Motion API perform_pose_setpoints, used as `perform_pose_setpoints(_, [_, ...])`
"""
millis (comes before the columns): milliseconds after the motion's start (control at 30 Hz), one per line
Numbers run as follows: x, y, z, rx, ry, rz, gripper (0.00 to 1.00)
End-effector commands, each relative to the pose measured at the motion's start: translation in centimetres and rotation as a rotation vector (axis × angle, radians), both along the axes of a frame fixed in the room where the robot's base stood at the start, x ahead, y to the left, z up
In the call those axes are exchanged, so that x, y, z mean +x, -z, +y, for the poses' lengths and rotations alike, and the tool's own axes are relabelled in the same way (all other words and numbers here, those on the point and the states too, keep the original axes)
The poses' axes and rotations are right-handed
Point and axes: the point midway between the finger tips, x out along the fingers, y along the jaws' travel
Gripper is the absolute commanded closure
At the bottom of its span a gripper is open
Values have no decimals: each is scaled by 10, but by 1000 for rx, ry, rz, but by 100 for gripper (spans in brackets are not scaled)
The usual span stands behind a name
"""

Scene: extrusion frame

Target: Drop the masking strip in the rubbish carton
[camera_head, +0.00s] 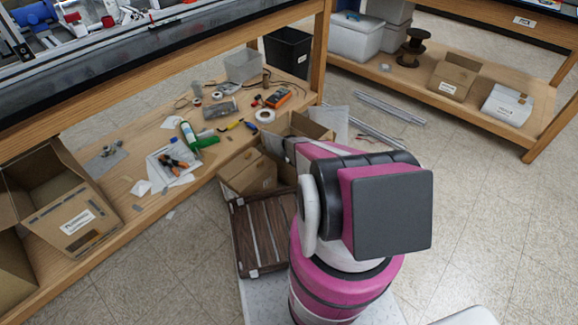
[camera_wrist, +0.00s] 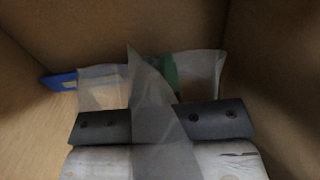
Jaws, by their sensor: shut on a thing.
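My gripper (camera_wrist: 158,124) is shut on the masking strip (camera_wrist: 152,95), a thin, greyish, translucent strip. The strip stands up between the two dark fingers and hangs over them in the wrist view. Brown cardboard walls of the rubbish carton (camera_wrist: 265,65) surround the fingers on several sides, so my gripper is inside or just over its opening. In the head view the open carton (camera_head: 248,174) stands on the floor beside the workbench. My pink and black arm hides part of it, and the strip cannot be made out there.
Inside the carton a blue piece (camera_wrist: 58,81) and a green piece (camera_wrist: 165,72) show behind the strip. The bench's lower shelf (camera_head: 150,115) holds tools and scraps. Open floor (camera_head: 480,215) lies to the right.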

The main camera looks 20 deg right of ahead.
Motion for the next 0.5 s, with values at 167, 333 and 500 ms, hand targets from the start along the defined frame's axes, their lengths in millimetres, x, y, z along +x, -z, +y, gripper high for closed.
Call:
perform_pose_setpoints(167, [0, 7, 0, 0, 0, -1, 100])
perform_pose_setpoints(333, [0, 7, 0, 1, 0, -1, 100])
perform_pose_setpoints(500, [1, 12, 0, 1, 0, -1, 100])
